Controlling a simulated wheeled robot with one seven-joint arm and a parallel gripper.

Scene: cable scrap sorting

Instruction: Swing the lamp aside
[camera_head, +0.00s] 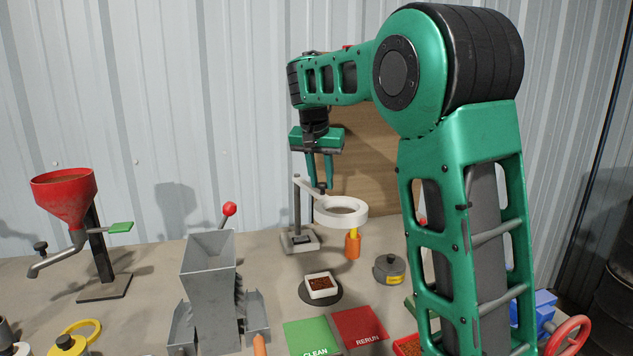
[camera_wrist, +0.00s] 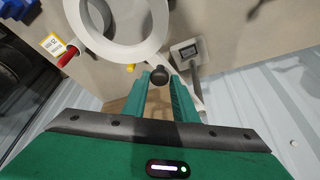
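The lamp is a white ring (camera_head: 342,210) on a short arm, carried by a grey post (camera_head: 297,205) on a square base. The ring also shows large at the top of the wrist view (camera_wrist: 119,52). A black knob (camera_wrist: 160,75) sits on the lamp's arm next to the ring. My gripper (camera_head: 320,180) points down above the lamp arm, fingers apart. In the wrist view its fingertips (camera_wrist: 160,78) stand on either side of the knob, with a gap between the fingers. Firm contact with the knob cannot be made out.
Below the ring stand an orange-handled tool (camera_head: 353,245) and a white dish of brown bits (camera_head: 320,286). A grey canister (camera_head: 389,270) is to the right. A grey hopper (camera_head: 210,275) and a red funnel (camera_head: 63,197) stand left. A wooden board (camera_head: 375,150) is behind.

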